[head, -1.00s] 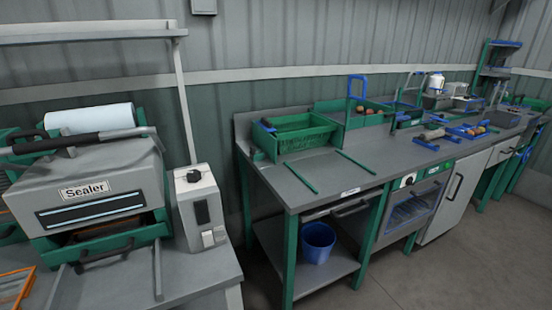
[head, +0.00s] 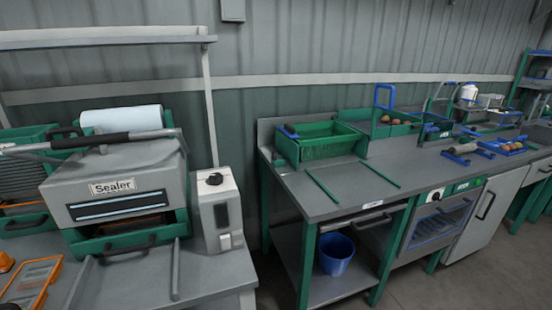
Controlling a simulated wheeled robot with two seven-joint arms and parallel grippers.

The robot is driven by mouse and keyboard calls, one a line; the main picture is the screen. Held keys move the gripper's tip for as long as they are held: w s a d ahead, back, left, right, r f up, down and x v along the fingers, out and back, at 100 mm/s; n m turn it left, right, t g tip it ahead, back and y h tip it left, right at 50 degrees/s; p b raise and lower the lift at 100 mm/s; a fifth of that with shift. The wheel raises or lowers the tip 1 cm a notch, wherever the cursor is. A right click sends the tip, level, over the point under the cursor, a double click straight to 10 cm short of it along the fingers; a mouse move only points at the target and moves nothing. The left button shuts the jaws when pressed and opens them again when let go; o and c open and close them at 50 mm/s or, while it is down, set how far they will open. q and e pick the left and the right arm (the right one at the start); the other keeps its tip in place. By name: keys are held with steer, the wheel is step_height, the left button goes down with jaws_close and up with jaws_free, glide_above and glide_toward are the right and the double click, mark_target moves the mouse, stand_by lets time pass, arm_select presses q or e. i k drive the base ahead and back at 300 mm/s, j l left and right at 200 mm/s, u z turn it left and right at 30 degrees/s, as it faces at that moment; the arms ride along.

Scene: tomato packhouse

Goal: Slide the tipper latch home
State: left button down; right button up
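No part that I can surely tell as the tipper latch shows at this size. A green crate (head: 321,150) stands at the left end of the long grey bench, with a small blue part (head: 289,132) at its upper left corner. Whether this crate belongs to the tipper I cannot tell. Two thin green rails (head: 322,187) lie on the bench top in front of it. A blue upright handle (head: 384,97) stands behind and to the right of the crate. Neither of my grippers is in view.
The sealer (head: 116,188) and a grey control box (head: 218,208) stand on the left table. The long bench (head: 345,203) runs right, with a blue bucket (head: 336,254) on its lower shelf. Floor is open in front at right.

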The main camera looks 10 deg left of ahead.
mark_target(274, 154)
steer(key=i+l+z, duration=0.1)
steer(key=i+l, duration=0.3)
steer(key=i+l+z, duration=0.15)
steer(key=i+l, duration=0.2)
steer(key=i, duration=0.25)
